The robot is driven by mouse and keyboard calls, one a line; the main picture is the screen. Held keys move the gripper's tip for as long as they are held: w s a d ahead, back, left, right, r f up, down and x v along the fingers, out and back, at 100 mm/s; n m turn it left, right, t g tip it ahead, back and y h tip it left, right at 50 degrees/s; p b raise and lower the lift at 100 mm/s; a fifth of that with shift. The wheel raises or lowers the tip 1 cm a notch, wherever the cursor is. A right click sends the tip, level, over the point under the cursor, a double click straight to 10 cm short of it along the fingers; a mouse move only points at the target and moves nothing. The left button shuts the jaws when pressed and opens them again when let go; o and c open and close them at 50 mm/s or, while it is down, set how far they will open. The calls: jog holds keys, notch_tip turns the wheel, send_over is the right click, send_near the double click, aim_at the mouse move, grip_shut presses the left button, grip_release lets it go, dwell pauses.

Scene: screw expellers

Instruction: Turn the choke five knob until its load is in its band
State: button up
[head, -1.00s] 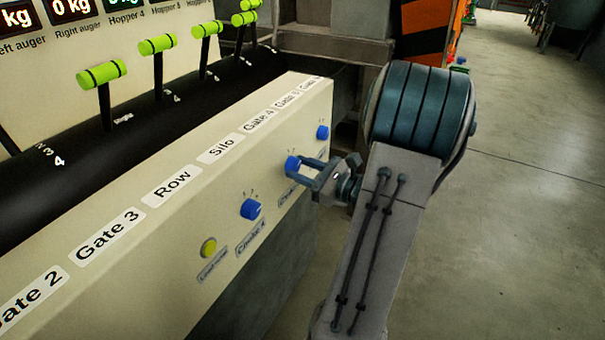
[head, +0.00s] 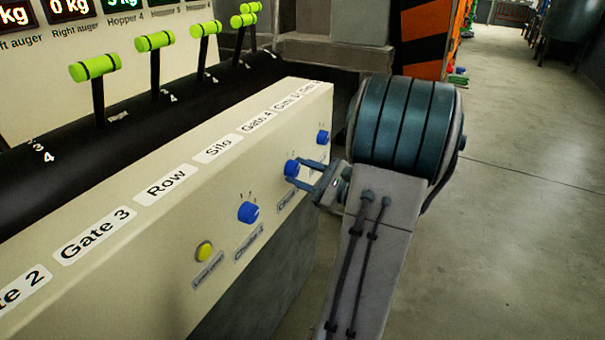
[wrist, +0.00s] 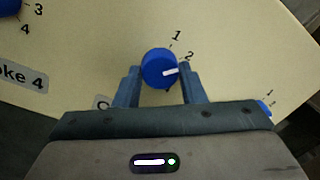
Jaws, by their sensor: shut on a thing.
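The blue choke five knob (head: 291,168) is on the front face of the cream panel. In the wrist view the knob (wrist: 158,68) shows a white pointer mark aimed to the right, a little below the printed 2. My gripper (head: 305,174) reaches it from the right. In the wrist view my gripper (wrist: 160,84) has one finger on each side of the knob, shut on it. The label below the knob is mostly hidden by my gripper. The load display for this choke is not readable in these frames.
The choke 4 knob (head: 248,212) and a yellow button (head: 204,251) are to the left on the same panel. Another blue knob (head: 323,137) is to the right. Green-handled levers (head: 95,68) stand behind the panel. Open floor (head: 520,200) lies to the right.

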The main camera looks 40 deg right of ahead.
jog(key=o, duration=1)
jog(key=p+v, duration=0.2)
jog(key=v, duration=1.2)
